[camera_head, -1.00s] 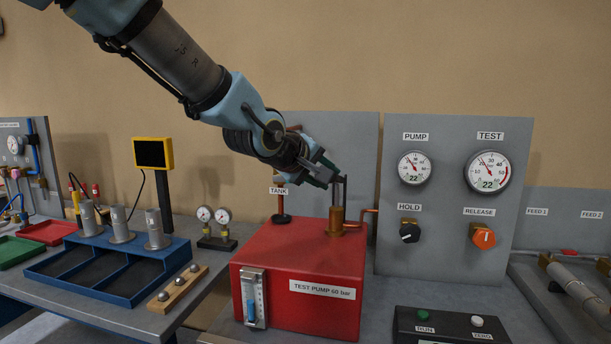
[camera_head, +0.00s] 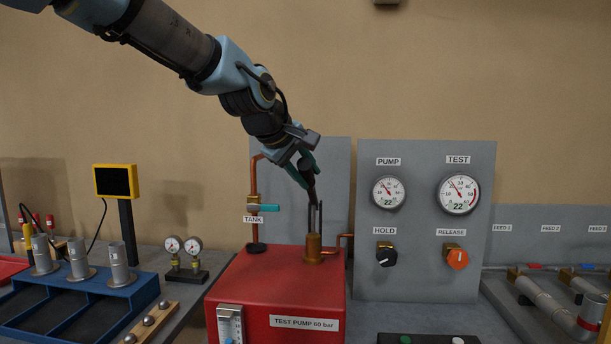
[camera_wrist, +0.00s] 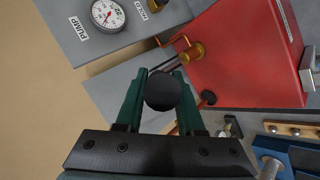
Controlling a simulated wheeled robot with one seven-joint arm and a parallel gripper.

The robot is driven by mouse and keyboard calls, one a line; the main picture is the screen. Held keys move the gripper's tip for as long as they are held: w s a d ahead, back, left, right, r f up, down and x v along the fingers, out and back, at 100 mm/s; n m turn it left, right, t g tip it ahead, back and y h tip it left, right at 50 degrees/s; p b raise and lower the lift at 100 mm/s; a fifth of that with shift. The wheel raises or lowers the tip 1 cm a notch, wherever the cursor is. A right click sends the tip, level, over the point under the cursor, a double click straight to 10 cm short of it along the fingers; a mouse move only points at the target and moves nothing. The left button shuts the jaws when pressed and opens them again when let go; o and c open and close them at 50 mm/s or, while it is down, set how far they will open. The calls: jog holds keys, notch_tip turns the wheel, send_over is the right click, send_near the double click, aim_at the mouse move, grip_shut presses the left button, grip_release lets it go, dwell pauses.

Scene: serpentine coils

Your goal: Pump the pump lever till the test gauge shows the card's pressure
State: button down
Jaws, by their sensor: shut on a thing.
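The red test pump (camera_head: 262,283) stands on the bench with a brass post (camera_head: 313,247) and thin upright rods on top. My gripper (camera_head: 305,165) is above the post, shut on the dark pump lever (camera_head: 311,188). In the wrist view the lever's round black end (camera_wrist: 163,91) sits between my green fingers. Most of the lever's length is hidden. The test gauge (camera_head: 459,194) reads 22, and the pump gauge (camera_head: 388,192) also reads 22. I cannot make out the card.
The grey panel carries a black HOLD knob (camera_head: 386,256) and an orange RELEASE knob (camera_head: 457,258). A copper pipe with a teal-handled TANK valve (camera_head: 262,208) rises left of the post. A blue tray (camera_head: 85,300) and two small gauges (camera_head: 184,259) stand left.

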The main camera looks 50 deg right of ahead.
jog(key=shift+r, duration=0.1)
jog(key=c, duration=0.5)
grip_release()
jog(key=b+v, duration=0.4)
jog(key=v, duration=0.6)
jog(key=shift+a+r, duration=0.2)
jog(key=shift+a, duration=0.05)
